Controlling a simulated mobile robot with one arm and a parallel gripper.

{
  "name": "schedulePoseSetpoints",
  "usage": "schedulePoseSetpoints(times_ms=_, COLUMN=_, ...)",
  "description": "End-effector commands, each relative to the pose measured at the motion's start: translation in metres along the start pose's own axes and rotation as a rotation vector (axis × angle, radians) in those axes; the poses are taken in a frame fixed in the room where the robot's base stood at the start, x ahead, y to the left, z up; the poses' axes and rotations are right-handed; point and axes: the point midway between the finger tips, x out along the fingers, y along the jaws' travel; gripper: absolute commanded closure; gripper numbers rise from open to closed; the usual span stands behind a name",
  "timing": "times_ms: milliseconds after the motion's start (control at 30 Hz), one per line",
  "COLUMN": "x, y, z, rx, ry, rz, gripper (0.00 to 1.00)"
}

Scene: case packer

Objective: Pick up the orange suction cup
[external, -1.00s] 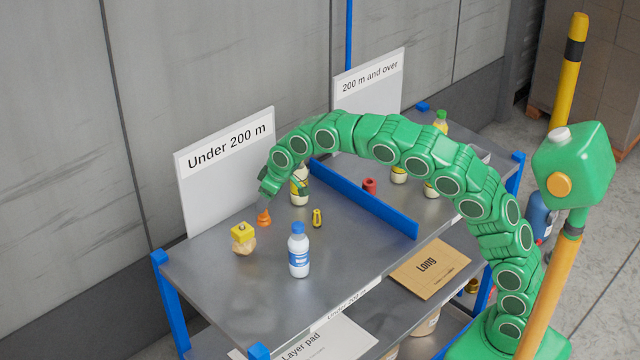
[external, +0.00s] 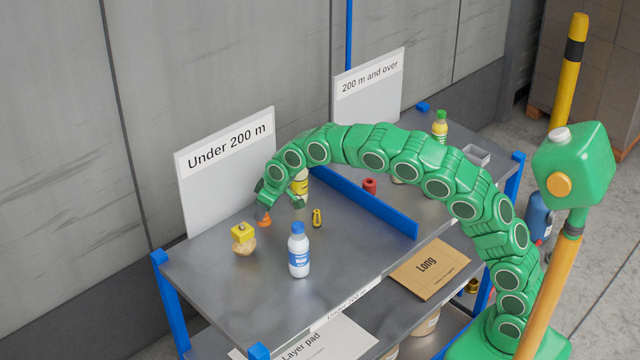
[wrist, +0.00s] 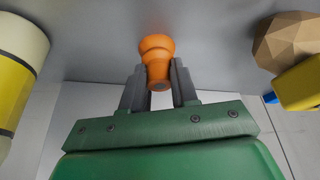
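The orange suction cup (external: 265,221) stands on the left part of the grey table top. It also shows in the wrist view (wrist: 157,48), wider in the middle, with a dark hole in its near end. My gripper (external: 264,211) is low over the table at the cup. In the wrist view, the two grey fingers of my gripper (wrist: 159,76) lie close against both sides of the cup's near end, with no clear gap. The cup appears to be still at the table surface. The fingers are partly hidden in the external view.
A yellow-topped tan object (external: 243,239) is left of the cup. A blue-capped bottle (external: 299,257) stands in front, and a small yellow piece (external: 317,218) lies to the right. A yellow-labelled bottle (external: 300,183) stands close behind my gripper. A blue divider (external: 370,207) crosses the table.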

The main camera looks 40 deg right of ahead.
Motion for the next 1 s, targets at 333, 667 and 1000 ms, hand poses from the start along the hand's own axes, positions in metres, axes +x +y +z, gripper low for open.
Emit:
schedulePoseSetpoints(times_ms=333, x=0.0, y=0.0, z=0.0, rx=0.0, ry=-0.001, rz=0.0, gripper=1.0)
schedulePoseSetpoints(times_ms=667, x=-0.013, y=0.0, z=-0.005, rx=-0.001, ry=-0.002, rz=0.0, gripper=1.0)
schedulePoseSetpoints(times_ms=1000, x=-0.043, y=-0.001, z=-0.007, rx=0.0, ry=0.0, rz=0.001, gripper=1.0)
